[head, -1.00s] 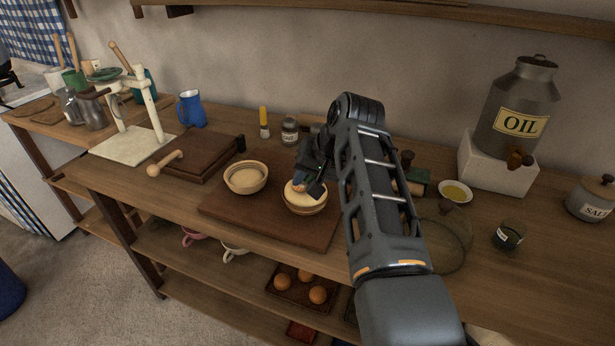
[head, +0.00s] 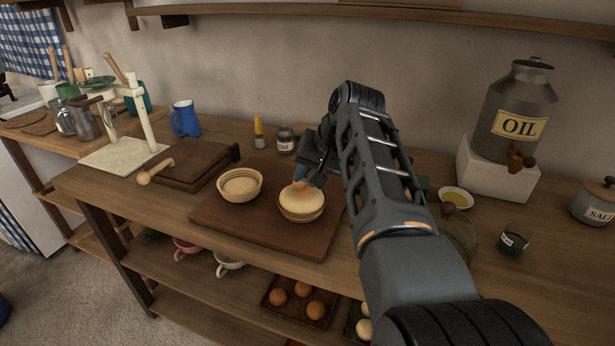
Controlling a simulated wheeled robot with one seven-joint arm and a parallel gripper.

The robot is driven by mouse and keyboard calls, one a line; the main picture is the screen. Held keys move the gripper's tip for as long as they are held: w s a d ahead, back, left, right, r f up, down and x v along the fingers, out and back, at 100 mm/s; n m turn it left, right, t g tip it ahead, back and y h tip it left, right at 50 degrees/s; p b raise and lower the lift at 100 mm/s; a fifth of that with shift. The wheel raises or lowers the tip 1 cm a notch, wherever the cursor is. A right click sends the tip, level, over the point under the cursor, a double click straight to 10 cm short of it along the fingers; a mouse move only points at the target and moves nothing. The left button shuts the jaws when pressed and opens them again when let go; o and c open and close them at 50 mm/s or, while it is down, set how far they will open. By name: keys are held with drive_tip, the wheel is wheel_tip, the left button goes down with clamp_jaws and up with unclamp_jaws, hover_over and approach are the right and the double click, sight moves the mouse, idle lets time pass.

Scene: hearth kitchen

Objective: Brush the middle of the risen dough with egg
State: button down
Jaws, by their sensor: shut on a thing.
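The risen dough (head: 301,204) domes above the rim of a striped bowl (head: 302,219) on a brown board. Its top shows a brownish patch on the far side. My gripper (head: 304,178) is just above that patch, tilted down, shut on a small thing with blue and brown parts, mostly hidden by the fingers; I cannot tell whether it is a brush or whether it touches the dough. A second bowl (head: 240,195) to the left holds flatter pale dough (head: 240,184). A small white bowl (head: 456,199) of yellow liquid stands right of my arm.
The brown board (head: 230,220) has free room in front of the bowls. A yellow-handled tool (head: 258,133) and a labelled jar (head: 285,140) stand behind. The oil can (head: 515,115) sits on a white block at right. Eggs (head: 297,290) lie in a tray below.

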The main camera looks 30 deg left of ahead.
drive_tip(key=shift+s+d+r+p, duration=0.1)
drive_tip(key=shift+s+d+p, duration=0.1)
drive_tip(key=shift+s+p, duration=0.6)
drive_tip(key=shift+s+d+r+p, duration=0.15)
drive_tip(key=shift+s+p, duration=0.15)
drive_tip(key=shift+p, duration=1)
drive_tip(key=shift+s+d+f+p, duration=0.15)
drive_tip(key=shift+s+f+p, duration=0.15)
drive_tip(key=shift+s+p, duration=0.3)
drive_tip(key=shift+w+f+b, duration=0.25)
drive_tip(key=shift+w+b, duration=0.25)
drive_tip(key=shift+b, duration=0.2)
drive_tip(key=w+b, duration=0.1)
drive_tip(key=w+a+b, duration=0.1)
drive_tip(key=b, duration=0.1)
drive_tip(key=shift+r, duration=0.1)
drive_tip(key=shift+w+r+b, duration=0.1)
drive_tip(key=shift+w+b, duration=0.1)
drive_tip(key=shift+b, duration=0.1)
drive_tip(key=shift+r, duration=0.2)
drive_tip(key=shift+r+p, duration=2.5)
drive_tip(key=shift+r, duration=0.4)
drive_tip(key=shift+r, duration=0.1)
